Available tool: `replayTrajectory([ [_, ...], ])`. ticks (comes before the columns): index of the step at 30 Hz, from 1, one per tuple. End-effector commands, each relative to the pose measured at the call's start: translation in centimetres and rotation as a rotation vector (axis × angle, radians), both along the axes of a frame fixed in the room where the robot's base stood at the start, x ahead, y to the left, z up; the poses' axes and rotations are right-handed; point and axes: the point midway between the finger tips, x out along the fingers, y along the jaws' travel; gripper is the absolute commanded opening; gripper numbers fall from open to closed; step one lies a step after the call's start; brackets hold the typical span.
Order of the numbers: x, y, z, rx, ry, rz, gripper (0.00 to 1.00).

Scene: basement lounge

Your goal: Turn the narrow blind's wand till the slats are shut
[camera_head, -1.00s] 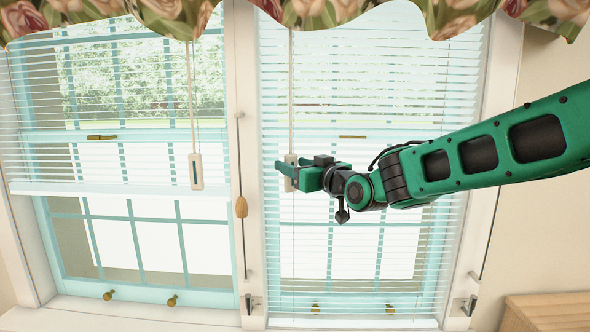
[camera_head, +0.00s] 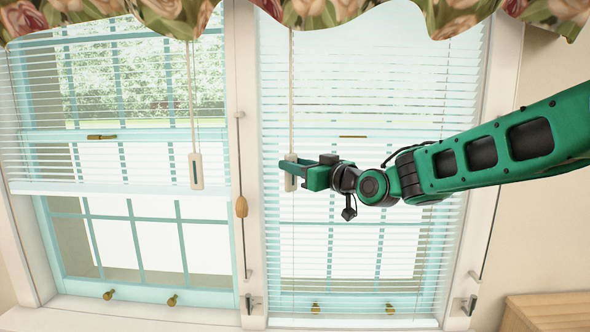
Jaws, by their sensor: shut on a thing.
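The right-hand blind (camera_head: 400,262) is lowered over its window, and I take it as the narrow one. Its upper slats look pale and nearly closed; lower down, window bars still show between them. A thin pale cord or wand (camera_head: 291,95) hangs at its left side and ends in a cream handle (camera_head: 289,183). My gripper (camera_head: 290,167) reaches in from the right and is shut on this handle, its green fingers partly covering it. The handle hangs upright in front of the slats.
The left blind (camera_head: 90,187) is half raised, with its own cream handle (camera_head: 196,171) hanging free. A flowered valance (camera_head: 350,10) runs above. A wooden surface (camera_head: 548,312) stands at lower right.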

Motion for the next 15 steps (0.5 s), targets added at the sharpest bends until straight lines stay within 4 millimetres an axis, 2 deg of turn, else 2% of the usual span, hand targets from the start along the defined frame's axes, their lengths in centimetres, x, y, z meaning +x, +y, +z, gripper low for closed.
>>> replayTrajectory([
  [1, 0.36, -0.47, -0.13, 0.001, 0.002, 0.016, 0.07],
  [15, 0.83, -0.8, -0.09, 0.002, 0.0, 0.302, 0.07],
])
